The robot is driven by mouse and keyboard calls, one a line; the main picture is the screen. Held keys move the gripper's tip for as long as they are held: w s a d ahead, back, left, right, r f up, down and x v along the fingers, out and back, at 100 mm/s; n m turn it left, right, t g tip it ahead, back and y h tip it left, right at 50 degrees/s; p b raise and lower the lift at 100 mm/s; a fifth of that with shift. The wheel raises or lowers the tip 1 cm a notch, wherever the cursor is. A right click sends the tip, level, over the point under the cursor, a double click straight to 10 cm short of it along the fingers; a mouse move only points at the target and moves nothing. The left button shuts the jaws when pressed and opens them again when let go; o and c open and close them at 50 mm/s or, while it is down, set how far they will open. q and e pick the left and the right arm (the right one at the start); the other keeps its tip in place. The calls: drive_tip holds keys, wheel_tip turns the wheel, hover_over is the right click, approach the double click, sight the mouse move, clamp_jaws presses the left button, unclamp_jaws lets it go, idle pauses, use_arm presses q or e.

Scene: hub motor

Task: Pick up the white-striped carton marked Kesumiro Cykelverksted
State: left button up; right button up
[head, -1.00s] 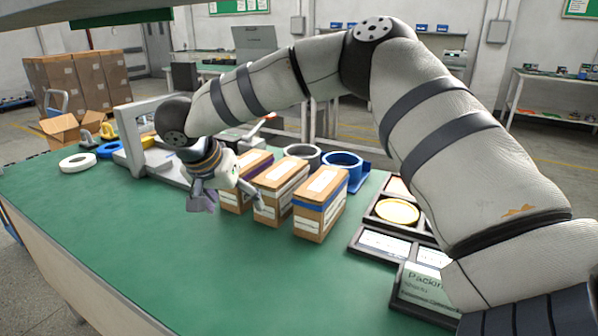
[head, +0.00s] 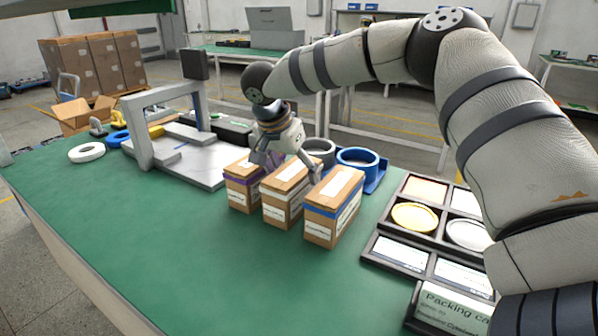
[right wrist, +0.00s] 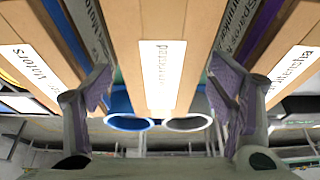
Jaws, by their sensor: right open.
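The white-striped carton (head: 278,212) is the middle of three brown cartons on the green table. It also shows between my fingers in the right wrist view (right wrist: 185,55), its top label only partly readable. My right gripper (head: 287,168) is open and empty above the middle carton, one finger on each side of its top. In the right wrist view my right gripper (right wrist: 160,92) has its purple-padded fingertips apart, near the gaps to the neighbouring cartons. I cannot tell whether they touch anything. My left gripper is not in view.
A purple-striped carton (head: 240,195) stands close on the left, a blue-striped carton (head: 328,220) close on the right. Behind are a grey ring (head: 319,150) and a blue ring (head: 358,158). A tray (head: 385,265) lies at right. The table in front is clear.

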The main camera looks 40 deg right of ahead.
drive_tip(key=shift+d+f, duration=0.2)
drive_tip(key=shift+f, duration=0.35)
drive_tip(key=shift+f, duration=0.25)
drive_tip(key=c, duration=1.6)
